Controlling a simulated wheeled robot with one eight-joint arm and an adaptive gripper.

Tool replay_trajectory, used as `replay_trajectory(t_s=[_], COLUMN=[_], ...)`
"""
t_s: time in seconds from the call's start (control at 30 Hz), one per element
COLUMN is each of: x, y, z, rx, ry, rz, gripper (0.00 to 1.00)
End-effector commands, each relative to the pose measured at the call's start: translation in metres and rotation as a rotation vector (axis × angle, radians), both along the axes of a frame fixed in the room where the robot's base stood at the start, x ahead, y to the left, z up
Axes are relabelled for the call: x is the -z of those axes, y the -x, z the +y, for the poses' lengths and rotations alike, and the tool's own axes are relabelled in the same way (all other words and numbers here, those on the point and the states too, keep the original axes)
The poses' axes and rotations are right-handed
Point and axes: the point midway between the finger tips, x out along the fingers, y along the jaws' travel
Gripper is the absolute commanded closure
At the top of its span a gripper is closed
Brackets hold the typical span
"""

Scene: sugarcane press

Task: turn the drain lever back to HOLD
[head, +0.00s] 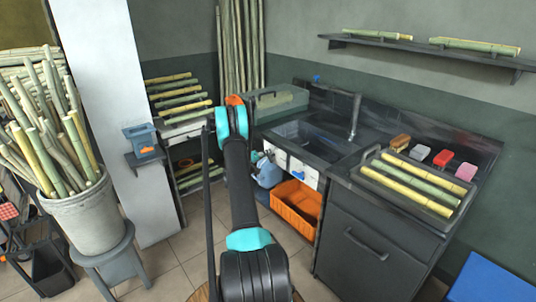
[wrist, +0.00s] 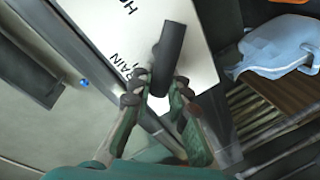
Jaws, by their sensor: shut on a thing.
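The drain lever (wrist: 172,55) is a dark cylindrical handle in the wrist view, slightly tilted across a white label plate (wrist: 205,60). Parts of black lettering show on the plate, "HO" near the top and "AIN" lower, beside the lever. My gripper (wrist: 157,93) is shut on the lever's lower end, one finger on each side. In the head view my arm reaches toward the sink front and hides the gripper and lever. White panels (head: 305,172) show on the sink front there. The lever's pivot is not clearly visible.
A light blue jug (head: 268,172) stands below the sink and also shows in the wrist view (wrist: 280,45). An orange crate (head: 297,210) sits under the sink (head: 310,140). A dark cabinet (head: 375,240) stands to the right.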

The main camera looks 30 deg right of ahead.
Motion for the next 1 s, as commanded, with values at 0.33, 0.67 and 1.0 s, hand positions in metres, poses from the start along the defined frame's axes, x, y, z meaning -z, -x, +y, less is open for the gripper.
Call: replay_trajectory(t_s=[0.33, 0.67, 1.0], x=[0.008, 0.015, 0.018], y=[-0.005, -0.007, -0.008], z=[0.002, 0.002, 0.003], rx=[-0.002, -0.002, -0.003], ry=[0.024, 0.045, 0.057], rz=[0.326, 0.586, 0.731], gripper=[1.0, 1.0, 1.0])
